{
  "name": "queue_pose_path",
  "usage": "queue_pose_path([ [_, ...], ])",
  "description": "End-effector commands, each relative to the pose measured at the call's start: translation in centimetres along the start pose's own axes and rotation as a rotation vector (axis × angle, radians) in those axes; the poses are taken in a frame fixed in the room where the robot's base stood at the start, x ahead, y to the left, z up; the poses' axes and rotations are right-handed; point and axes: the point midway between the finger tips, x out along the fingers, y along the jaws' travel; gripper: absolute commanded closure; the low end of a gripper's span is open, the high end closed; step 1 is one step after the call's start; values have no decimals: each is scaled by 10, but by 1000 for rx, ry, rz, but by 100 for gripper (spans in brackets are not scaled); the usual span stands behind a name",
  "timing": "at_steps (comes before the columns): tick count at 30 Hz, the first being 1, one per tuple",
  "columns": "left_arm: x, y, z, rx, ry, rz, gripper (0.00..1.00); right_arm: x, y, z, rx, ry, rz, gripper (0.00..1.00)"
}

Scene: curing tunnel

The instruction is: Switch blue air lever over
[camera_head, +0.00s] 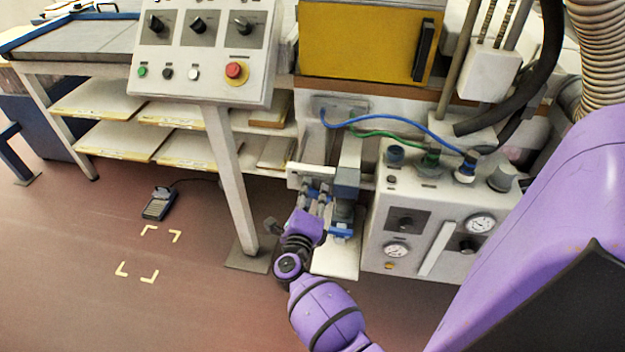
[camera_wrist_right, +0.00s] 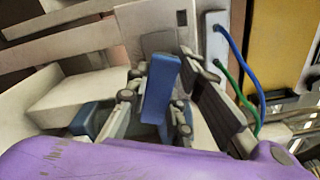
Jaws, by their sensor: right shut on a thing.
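The blue air lever (camera_wrist_right: 160,88) shows in the right wrist view as a flat blue bar standing between the fingers of my right gripper (camera_wrist_right: 150,112). The gripper is shut on the lever. In the head view my right gripper (camera_head: 318,193) is at the small valve stand, beside the grey machine box, and its fingers and wrist hide most of the lever. A blue part (camera_head: 341,229) of the stand shows just right of the gripper. My left gripper is in neither view.
A grey box with gauges (camera_head: 408,222) stands close on the right, with blue (camera_head: 395,118) and green hoses above it. The control panel (camera_head: 203,50) on its post (camera_head: 229,165) is to the left. A foot pedal (camera_head: 159,203) lies on the open floor at left.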

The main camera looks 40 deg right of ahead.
Motion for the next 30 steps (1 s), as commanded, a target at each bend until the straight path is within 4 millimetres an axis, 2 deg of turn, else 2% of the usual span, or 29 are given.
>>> queue_pose_path([
  [7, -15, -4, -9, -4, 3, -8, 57, 0, -5, 2, -202, 0, 3, 100],
  [15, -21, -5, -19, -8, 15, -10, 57, -1, -5, 2, -351, 1, 3, 100],
  [30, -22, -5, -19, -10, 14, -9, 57, -1, -5, 0, -426, 0, 3, 100],
])
